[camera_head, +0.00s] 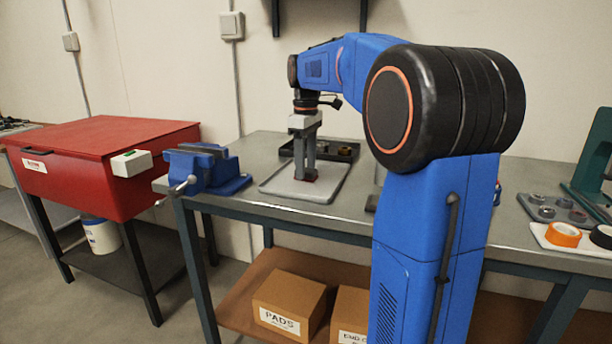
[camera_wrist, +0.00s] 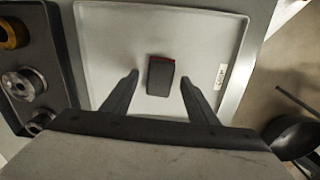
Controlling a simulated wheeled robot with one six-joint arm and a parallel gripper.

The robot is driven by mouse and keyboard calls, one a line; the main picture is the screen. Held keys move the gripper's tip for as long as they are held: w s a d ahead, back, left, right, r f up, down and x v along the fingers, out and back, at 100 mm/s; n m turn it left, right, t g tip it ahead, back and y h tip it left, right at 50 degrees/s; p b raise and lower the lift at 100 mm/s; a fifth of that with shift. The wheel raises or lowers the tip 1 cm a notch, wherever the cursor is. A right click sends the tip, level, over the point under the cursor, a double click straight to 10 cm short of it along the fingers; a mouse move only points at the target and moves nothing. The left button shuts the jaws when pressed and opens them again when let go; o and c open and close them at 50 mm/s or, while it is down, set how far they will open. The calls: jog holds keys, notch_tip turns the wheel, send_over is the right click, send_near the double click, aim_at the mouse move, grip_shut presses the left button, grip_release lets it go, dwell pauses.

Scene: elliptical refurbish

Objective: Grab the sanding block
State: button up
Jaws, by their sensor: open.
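The sanding block, a small dark grey block with a red edge, lies on a light grey tray (camera_wrist: 110,40). In the wrist view the block (camera_wrist: 160,77) sits between and slightly beyond my two open fingers. My gripper (camera_wrist: 158,82) is open, with a finger on each side of the block and a gap on both sides. In the head view my gripper (camera_head: 305,177) points down over the tray (camera_head: 325,191), and only a bit of red of the block (camera_head: 311,179) shows at the fingertips. Contact cannot be seen.
A dark tray with metal parts (camera_wrist: 22,84) lies beside the light tray. A blue vise (camera_head: 205,168) is clamped at the bench's left end. A red cabinet (camera_head: 95,150) stands further left. Tape rolls (camera_head: 563,234) lie at the right. The light tray around the block is clear.

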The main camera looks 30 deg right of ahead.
jog(key=shift+c, duration=0.7)
jog(key=c, duration=1)
